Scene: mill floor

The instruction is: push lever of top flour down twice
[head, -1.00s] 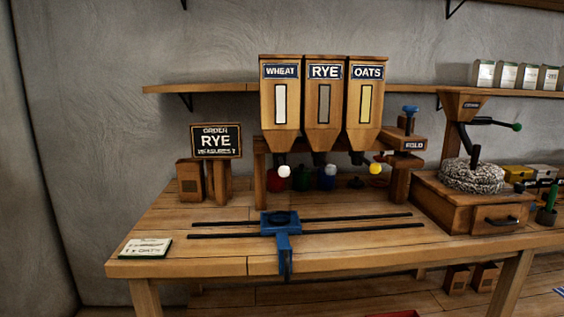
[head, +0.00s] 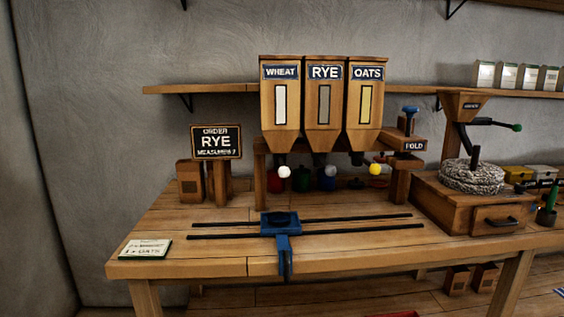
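Three wooden flour hoppers stand side by side, labelled WHEAT (head: 280,110), RYE (head: 324,110) and OATS (head: 366,110). Below the wheat hopper is a white lever knob (head: 284,171). A dark order sign (head: 215,142) at the left reads ORDER RYE MEASURES, then a small figure I cannot read surely. My gripper is not in view.
A blue carriage (head: 280,222) sits on two dark rails across the wooden bench (head: 210,268). A paper card (head: 146,249) lies front left. A wooden mill with a drawer (head: 495,218) stands right. The bench front is mostly clear.

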